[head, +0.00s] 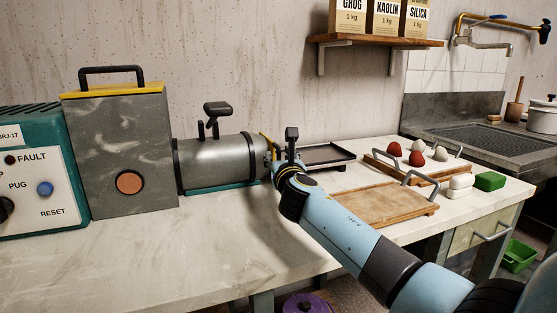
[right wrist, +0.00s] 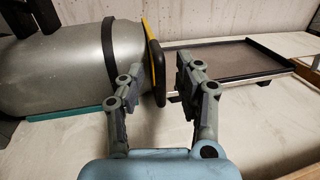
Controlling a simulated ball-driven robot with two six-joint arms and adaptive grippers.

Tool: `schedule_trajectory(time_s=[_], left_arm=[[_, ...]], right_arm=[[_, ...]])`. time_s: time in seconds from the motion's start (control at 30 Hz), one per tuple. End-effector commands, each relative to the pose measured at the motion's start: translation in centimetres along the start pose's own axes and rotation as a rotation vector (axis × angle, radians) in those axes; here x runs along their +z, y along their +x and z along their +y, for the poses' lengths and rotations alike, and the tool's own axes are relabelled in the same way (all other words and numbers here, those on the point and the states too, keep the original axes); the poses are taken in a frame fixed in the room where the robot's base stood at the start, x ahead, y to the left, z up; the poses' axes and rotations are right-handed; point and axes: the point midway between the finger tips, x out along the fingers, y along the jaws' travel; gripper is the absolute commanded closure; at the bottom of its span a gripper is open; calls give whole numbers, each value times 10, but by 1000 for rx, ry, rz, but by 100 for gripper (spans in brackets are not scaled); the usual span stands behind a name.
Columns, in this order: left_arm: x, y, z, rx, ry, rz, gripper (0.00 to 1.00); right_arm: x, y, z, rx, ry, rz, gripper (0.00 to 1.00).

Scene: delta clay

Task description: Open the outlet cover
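The pug mill's grey metal barrel (head: 215,161) lies on its side on the bench. Its outlet cover (head: 266,148) is a yellow-edged plate against the barrel's right end, mostly hidden in the head view. In the right wrist view the cover's yellow edge (right wrist: 146,45) and its black handle (right wrist: 156,72) show. My right gripper (right wrist: 161,68) is at the cover, its fingers apart. The handle lies between the fingers in the picture, nearer the left one; I cannot tell whether they touch it. The cover looks closed on the barrel. My left gripper is out of view.
A dark shallow tray (head: 316,156) stands just right of the outlet. A wooden board with handles (head: 378,204) lies further right, with red and white balls (head: 417,158) behind it. The grey mill housing (head: 118,150) stands left. The front bench top is clear.

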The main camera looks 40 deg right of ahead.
Motion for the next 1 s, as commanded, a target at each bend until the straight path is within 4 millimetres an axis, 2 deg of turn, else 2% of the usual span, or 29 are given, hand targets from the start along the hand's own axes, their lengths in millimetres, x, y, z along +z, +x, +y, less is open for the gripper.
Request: schedule_trajectory(time_s=[0.13,0.43,0.7,1.0], left_arm=[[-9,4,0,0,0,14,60],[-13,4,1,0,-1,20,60],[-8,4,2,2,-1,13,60],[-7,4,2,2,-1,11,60]], right_arm=[[-1,13,0,-1,0,1,66],[0,16,0,0,1,0,66],[0,16,0,0,1,0,100],[0,15,0,1,1,1,100]])
